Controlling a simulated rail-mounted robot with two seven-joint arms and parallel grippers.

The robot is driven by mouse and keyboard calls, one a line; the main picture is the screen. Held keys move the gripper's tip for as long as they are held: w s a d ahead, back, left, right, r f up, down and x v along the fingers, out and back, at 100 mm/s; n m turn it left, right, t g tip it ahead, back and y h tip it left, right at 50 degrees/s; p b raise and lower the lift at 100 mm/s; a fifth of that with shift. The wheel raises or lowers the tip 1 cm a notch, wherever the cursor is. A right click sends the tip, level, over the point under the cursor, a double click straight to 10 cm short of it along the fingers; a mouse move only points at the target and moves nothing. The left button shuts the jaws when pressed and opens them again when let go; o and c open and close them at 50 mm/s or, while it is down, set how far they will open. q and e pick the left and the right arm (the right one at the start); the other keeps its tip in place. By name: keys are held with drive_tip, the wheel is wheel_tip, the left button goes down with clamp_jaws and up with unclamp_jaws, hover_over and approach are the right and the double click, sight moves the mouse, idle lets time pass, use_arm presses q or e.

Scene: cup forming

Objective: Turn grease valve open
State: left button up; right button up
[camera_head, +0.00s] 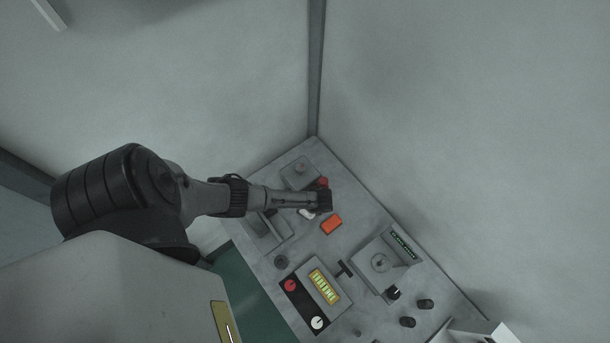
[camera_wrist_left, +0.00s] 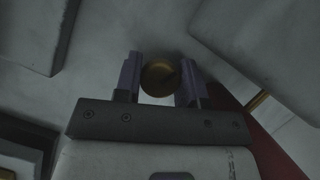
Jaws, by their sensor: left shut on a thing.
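My left gripper (camera_head: 323,199) reaches in from the left over the back part of the grey panel. In the left wrist view its two fingers (camera_wrist_left: 160,82) are shut on a round brass-coloured knob (camera_wrist_left: 159,77), with one finger on either side of it. The knob looks like the grease valve's handle, but no label on it can be read. In the head view the gripper hides the knob. A small red part (camera_head: 323,181) shows just beyond the gripper. My right gripper is in neither view.
An orange-red box (camera_head: 331,224) lies close to the gripper. A grey block (camera_head: 300,172) stands behind it. Nearer are a yellow display (camera_head: 324,287), a red knob (camera_head: 290,285), a white dial (camera_head: 317,323) and several black knobs. Grey walls (camera_head: 430,110) rise behind the panel.

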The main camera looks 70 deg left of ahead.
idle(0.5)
use_arm(q)
drive_tip(key=o, duration=0.9)
drive_tip(key=shift+o, duration=0.2)
drive_tip(key=p+v, duration=0.1)
drive_tip(key=v, duration=1.2)
drive_tip(key=shift+w+r+p, duration=0.15)
drive_tip(key=shift+r+p, duration=0.2)
drive_tip(key=shift+r, duration=0.05)
